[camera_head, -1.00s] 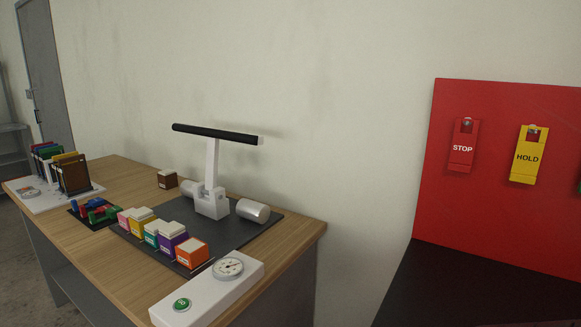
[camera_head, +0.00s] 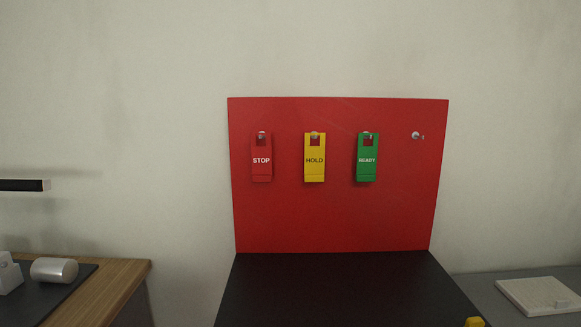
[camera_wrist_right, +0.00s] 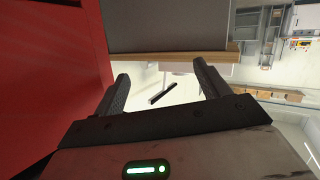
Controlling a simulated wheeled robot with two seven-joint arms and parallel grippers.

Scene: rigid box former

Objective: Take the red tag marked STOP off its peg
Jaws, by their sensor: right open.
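The red STOP tag (camera_head: 261,170) hangs on its peg (camera_head: 262,134) at the left of the red board (camera_head: 340,220) in the head view. A yellow HOLD tag (camera_head: 315,170) and a green READY tag (camera_head: 366,172) hang to its right on pegs of their own. My right gripper (camera_wrist_right: 162,83) shows in the right wrist view, its two dark fingers spread apart with nothing between them. No tag shows in that view, so its distance from the STOP tag cannot be told. My left gripper is not in view.
A bare peg (camera_head: 416,135) sits at the right of the board. A black surface (camera_head: 335,290) lies below it. A wooden bench (camera_head: 120,280) with a metal cylinder (camera_head: 54,270) stands at left. A white plate (camera_head: 535,295) lies on a grey surface at right.

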